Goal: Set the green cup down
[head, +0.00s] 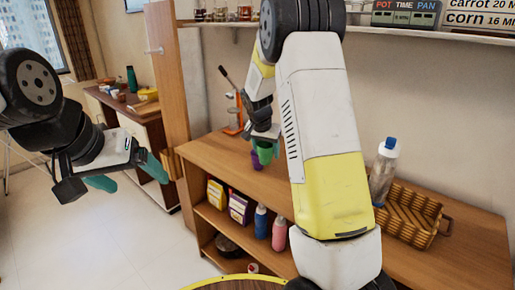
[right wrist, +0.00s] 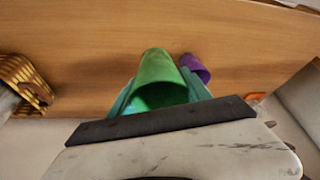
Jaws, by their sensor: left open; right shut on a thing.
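The green cup (head: 264,150) is between the fingers of my right gripper (head: 264,138), over the wooden shelf unit's top (head: 235,160). In the right wrist view the green cup (right wrist: 160,82) sits between the two teal fingers, its open mouth facing the camera. My right gripper is shut on it. I cannot tell whether the cup's base touches the wood. A purple cup (right wrist: 195,67) stands just beside it, and also shows in the head view (head: 256,163), partly hidden. My left gripper (head: 128,172) is open and empty at the left, over the floor.
A woven basket (head: 410,215) and a clear bottle (head: 384,170) stand on the right of the shelf top. An orange-based tool (head: 233,120) stands behind the cups. Boxes and bottles (head: 261,222) fill the shelf below. My right arm hides part of the top.

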